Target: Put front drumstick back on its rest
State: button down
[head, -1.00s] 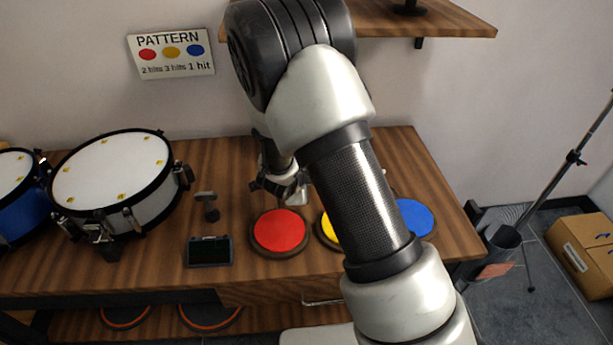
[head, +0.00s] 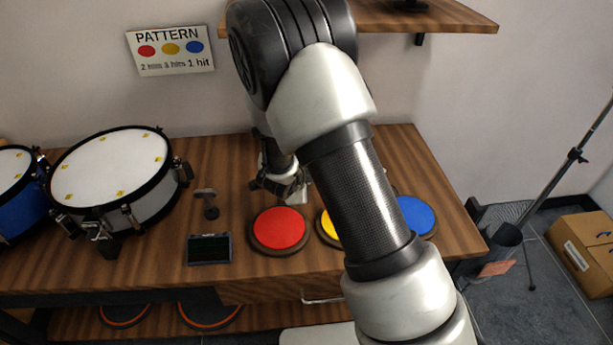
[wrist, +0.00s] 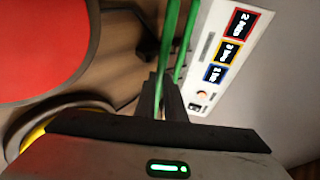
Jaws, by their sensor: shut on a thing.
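My gripper (head: 283,190) is low over the back of the table, behind the red pad (head: 279,230), partly hidden by my arm in the head view. In the wrist view my gripper (wrist: 166,88) is shut on a green drumstick (wrist: 169,38), which runs up out of the picture. A second green stick (wrist: 188,40) lies close beside it, partly behind a finger. Neither stick can be made out in the head view. A dark support (wrist: 147,46) shows left of the sticks in the wrist view; I cannot tell whether it is the rest.
The red pad (wrist: 38,45) and yellow pad (wrist: 32,132) are near my gripper; a blue pad (head: 414,215) is further right. A white panel (wrist: 225,50) stands close right of the sticks. A grey T-shaped stand (head: 207,203), dark screen (head: 209,249) and white drum (head: 112,180) are left.

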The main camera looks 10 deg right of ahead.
jog(key=shift+f+b, duration=0.45)
jog(key=shift+f, duration=0.2)
jog(key=c, duration=1.8)
grip_release()
jog(key=shift+o, duration=0.2)
jog(key=shift+r, duration=0.1)
jog(key=p+v, duration=0.5)
jog(key=v, duration=1.2)
jog(key=shift+s, duration=0.2)
jog(key=shift+a, duration=0.1)
